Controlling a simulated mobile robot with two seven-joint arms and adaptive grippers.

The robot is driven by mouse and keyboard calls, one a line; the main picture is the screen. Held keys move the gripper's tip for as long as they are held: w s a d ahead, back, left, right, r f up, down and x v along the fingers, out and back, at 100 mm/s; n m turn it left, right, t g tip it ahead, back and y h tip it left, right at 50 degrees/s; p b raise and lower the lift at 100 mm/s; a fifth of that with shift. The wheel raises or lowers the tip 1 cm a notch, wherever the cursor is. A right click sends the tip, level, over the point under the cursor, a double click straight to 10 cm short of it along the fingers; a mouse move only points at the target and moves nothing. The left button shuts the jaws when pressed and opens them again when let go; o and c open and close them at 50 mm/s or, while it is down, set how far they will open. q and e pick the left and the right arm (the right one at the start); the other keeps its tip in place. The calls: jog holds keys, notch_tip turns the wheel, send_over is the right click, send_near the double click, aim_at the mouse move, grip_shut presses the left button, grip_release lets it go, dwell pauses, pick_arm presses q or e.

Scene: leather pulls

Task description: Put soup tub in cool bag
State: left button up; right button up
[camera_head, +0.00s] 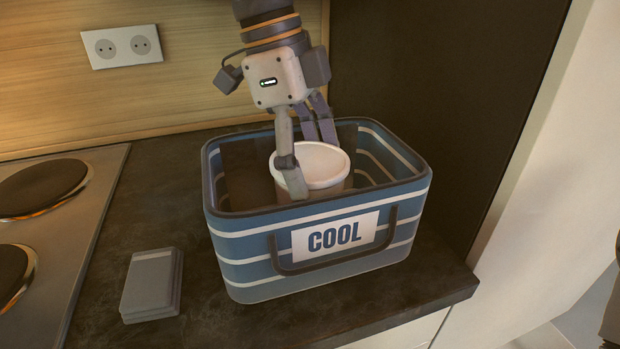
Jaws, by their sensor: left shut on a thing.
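The soup tub (316,166) is a white round tub with a lid. It is inside the opening of the cool bag (240,250), with its lid at about rim height and its lower part hidden by the bag's front wall. The cool bag is blue with white stripes, a dark handle and a COOL label, and it stands open on the counter. My left gripper (308,158) reaches down from above and is shut on the tub, with one finger at its left side and others behind it. Whether the tub touches the bag's floor is hidden.
A grey flat box (152,285) lies on the dark counter (180,220) left of the bag. A hob (70,240) is at the far left. A dark panel (440,90) rises behind the bag, and the counter's edge is close on the right.

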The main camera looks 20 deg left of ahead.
pick_arm(q)
notch_tip(320, 180, down, 2)
jog(key=shift+f, duration=0.2)
jog(key=o, duration=1.6)
jog(key=shift+f, duration=0.1)
jog(key=shift+o, duration=0.2)
jog(key=v, duration=1.2)
